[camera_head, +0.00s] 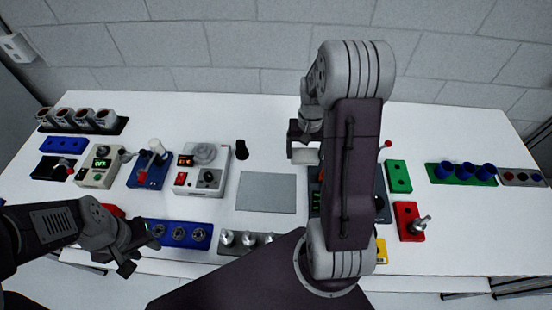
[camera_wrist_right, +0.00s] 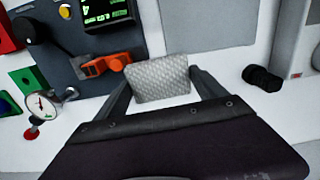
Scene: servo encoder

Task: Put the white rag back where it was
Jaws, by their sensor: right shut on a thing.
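The white rag (camera_wrist_right: 157,78) is a pale, woven-textured piece held between the two fingers of my right gripper (camera_wrist_right: 160,88) in the right wrist view. In the head view the rag (camera_head: 305,157) shows as a small pale patch under my right gripper (camera_head: 304,146), beyond the grey mat. I cannot tell whether it touches the table. My left gripper (camera_head: 139,258) is open and empty at the table's front left edge. My right arm hides part of the table and the dark panel device behind it.
A grey mat (camera_head: 266,193) lies bare mid-table. A black knob-like piece (camera_head: 241,149) stands left of the rag. A white device (camera_head: 202,171) is further left. A dark panel with an orange lever (camera_wrist_right: 103,66) is close to the rag. A green plate (camera_head: 398,176) lies right.

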